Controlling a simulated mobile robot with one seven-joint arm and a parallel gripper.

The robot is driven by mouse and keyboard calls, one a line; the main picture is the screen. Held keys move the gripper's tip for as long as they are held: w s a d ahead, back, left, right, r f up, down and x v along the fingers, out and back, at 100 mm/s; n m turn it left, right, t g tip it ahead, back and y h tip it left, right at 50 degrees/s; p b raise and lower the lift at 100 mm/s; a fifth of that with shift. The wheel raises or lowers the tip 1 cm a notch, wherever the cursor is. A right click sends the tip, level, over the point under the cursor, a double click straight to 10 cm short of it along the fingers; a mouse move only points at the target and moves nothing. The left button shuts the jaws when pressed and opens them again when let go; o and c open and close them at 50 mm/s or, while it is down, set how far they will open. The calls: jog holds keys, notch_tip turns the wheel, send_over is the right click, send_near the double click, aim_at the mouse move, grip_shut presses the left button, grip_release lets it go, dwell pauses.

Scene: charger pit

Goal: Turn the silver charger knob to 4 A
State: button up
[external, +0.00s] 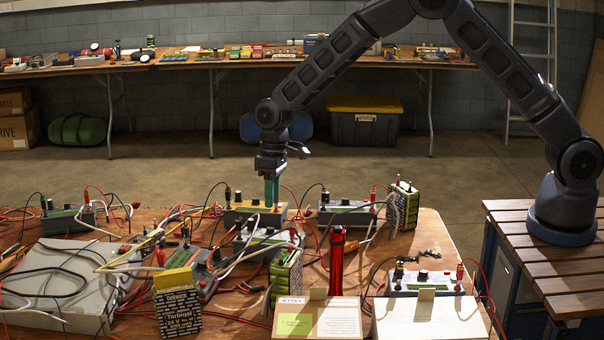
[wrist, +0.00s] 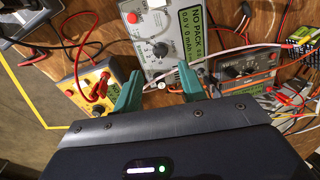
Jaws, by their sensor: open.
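The silver charger (wrist: 148,35) lies at the top centre of the wrist view, with a display strip reading NO PACK. The knob setting is too small to read. My gripper (wrist: 159,74) is open and empty, its two green fingers spread below the black knob in the picture, not around it. In the external view my gripper (external: 272,197) points down over the crowded bench, close to a yellow charger (external: 238,217). Several similar chargers stand there, so I cannot tell which is the silver one.
A yellow charger (wrist: 88,92) sits left of my fingers and a grey-orange charger (wrist: 236,68) right of them. Red, black and white cables cross between them. Battery packs (external: 178,309), a red cylinder (external: 336,262) and a grey case (external: 68,287) crowd the bench.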

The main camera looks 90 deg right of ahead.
aim_at(271, 228)
jog(key=f, duration=0.2)
jog(key=a+f, duration=0.1)
jog(key=f, duration=0.4)
jog(key=shift+w+a+f, duration=0.15)
jog(key=shift+f, duration=0.05)
jog(key=shift+c, duration=0.4)
grip_shut()
